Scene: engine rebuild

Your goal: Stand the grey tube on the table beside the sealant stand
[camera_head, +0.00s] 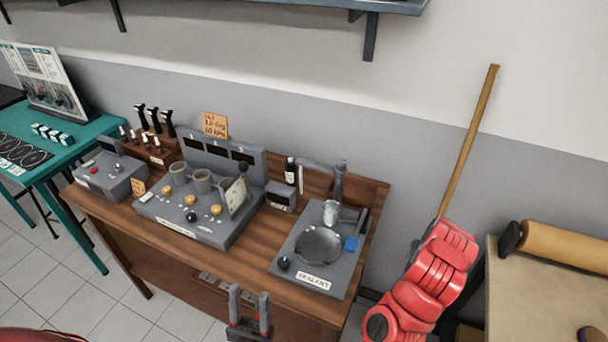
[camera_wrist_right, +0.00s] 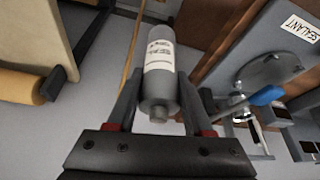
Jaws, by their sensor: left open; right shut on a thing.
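The grey tube (camera_wrist_right: 159,92) with a white printed label is between the fingers of my right gripper (camera_wrist_right: 160,80), which is shut on it. Its small nozzle end points toward the wrist. In the head view I cannot make out the tube or the right gripper. The sealant stand (camera_head: 286,261) is a grey base labelled SEALANT at the right end of the wooden table (camera_head: 262,238). It carries a round dish, a metal cup and a post. The stand also shows at the right of the right wrist view (camera_wrist_right: 240,72). My left gripper (camera_head: 250,297) is open and empty at the table's front edge.
A grey console (camera_head: 215,232) with cups and knobs stands left of the sealant stand. Bare wood lies between console and stand. A wooden pole (camera_head: 470,140) and tan roll (camera_head: 565,247) are at right.

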